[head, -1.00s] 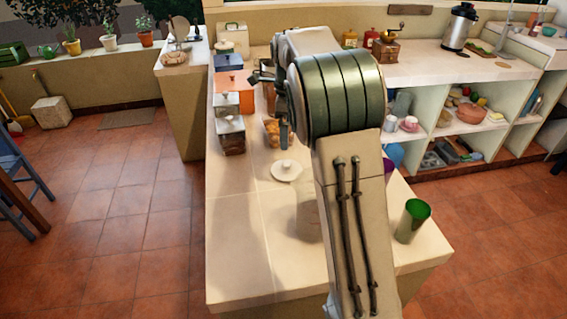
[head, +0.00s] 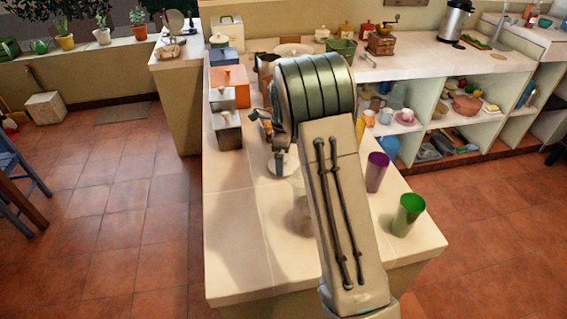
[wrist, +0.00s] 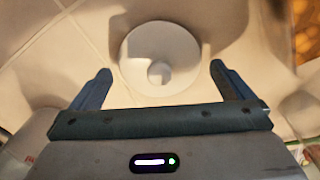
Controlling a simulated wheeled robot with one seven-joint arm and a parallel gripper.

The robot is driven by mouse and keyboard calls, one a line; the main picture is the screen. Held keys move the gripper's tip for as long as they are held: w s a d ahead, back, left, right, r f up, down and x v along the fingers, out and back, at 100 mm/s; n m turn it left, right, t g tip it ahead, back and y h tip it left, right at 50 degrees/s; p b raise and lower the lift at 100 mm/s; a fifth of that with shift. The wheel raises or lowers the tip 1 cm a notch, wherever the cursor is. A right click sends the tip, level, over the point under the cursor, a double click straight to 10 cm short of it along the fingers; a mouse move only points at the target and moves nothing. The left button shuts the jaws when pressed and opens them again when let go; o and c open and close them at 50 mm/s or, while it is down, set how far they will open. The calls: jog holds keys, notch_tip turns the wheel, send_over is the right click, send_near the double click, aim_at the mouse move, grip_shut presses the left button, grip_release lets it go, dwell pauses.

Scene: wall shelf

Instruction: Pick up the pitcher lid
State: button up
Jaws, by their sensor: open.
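The pitcher lid is a round, pale disc with a small knob (wrist: 160,58), lying flat on the pale counter in the wrist view. In the head view the lid (head: 289,167) shows only partly beside my arm. My gripper (wrist: 160,72) is open above the counter, with its two fingers apart. In the wrist picture the lid appears between and just beyond the fingertips, and its knob lies about midway between them. The fingers do not visibly touch the lid. My arm hides most of the gripper in the head view.
A purple cup (head: 377,172) and a green cup (head: 408,214) stand on the counter right of my arm. Several boxes and canisters, including an orange box (head: 229,82), line the left edge. The counter's front left (head: 235,240) is clear.

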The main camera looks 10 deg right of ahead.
jog(key=shift+f, duration=0.65)
jog(key=c, duration=0.7)
jog(key=shift+c, duration=0.2)
jog(key=shift+r, duration=0.1)
